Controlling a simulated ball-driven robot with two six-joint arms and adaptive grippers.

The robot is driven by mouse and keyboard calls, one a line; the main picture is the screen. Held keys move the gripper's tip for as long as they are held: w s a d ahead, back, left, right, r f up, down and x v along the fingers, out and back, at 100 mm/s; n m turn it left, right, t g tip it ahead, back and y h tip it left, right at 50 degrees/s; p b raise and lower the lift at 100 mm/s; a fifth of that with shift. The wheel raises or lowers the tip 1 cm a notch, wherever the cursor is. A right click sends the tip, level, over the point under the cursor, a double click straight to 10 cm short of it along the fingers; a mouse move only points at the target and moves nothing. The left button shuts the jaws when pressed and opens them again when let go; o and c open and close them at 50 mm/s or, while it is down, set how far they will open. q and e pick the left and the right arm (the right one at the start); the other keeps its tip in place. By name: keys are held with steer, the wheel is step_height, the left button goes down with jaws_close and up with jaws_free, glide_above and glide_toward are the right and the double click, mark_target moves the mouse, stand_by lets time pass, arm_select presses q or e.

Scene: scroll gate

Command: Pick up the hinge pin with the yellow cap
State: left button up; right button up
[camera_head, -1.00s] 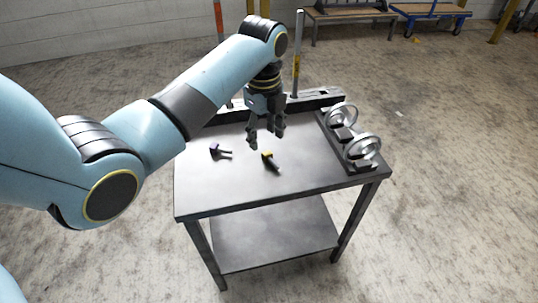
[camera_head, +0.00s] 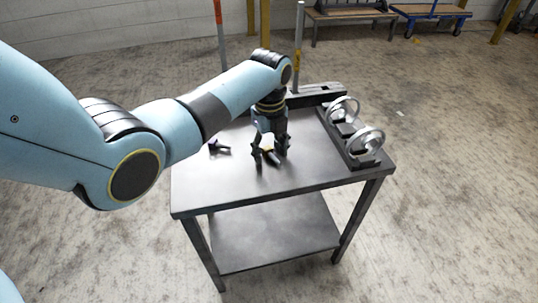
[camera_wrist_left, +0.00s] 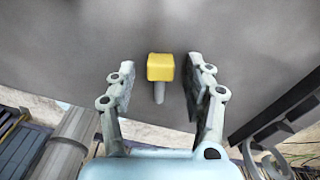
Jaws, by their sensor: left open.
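The hinge pin with the yellow cap (camera_wrist_left: 160,68) lies on the table top. In the left wrist view its cap and short grey shaft sit between my fingers, with a gap on each side. My left gripper (camera_head: 270,157) is open and points down over this pin, low near the table. In the head view the fingers partly cover the pin. A second pin with a purple cap (camera_head: 215,145) lies on the table to the left of the gripper. My right gripper is not in view.
The grey metal table (camera_head: 225,190) is clear in front. A dark fixture with two silver rings (camera_head: 366,142) stands along its right edge. A dark beam (camera_head: 313,95) with a grey upright post (camera_head: 298,45) is at the back.

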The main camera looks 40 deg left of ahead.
mark_target(272, 155)
arm_select(q)
jaws_close()
stand_by(0.3)
steer(key=shift+r, duration=0.55)
steer(key=r+p, duration=0.1)
steer(key=r, duration=0.1)
steer(key=d+r+p, duration=0.1)
steer(key=r, duration=0.1)
steer(key=shift+s+d, duration=0.1)
steer(key=shift+s, duration=0.1)
steer(key=s+d+r+p, duration=0.2)
steer(key=s+d+r, duration=0.2)
steer(key=d, duration=0.5)
step_height(272, 155, up, 2)
steer(key=shift+s+d, duration=0.15)
steer(key=shift+d, duration=0.1)
steer(key=shift+d, duration=0.1)
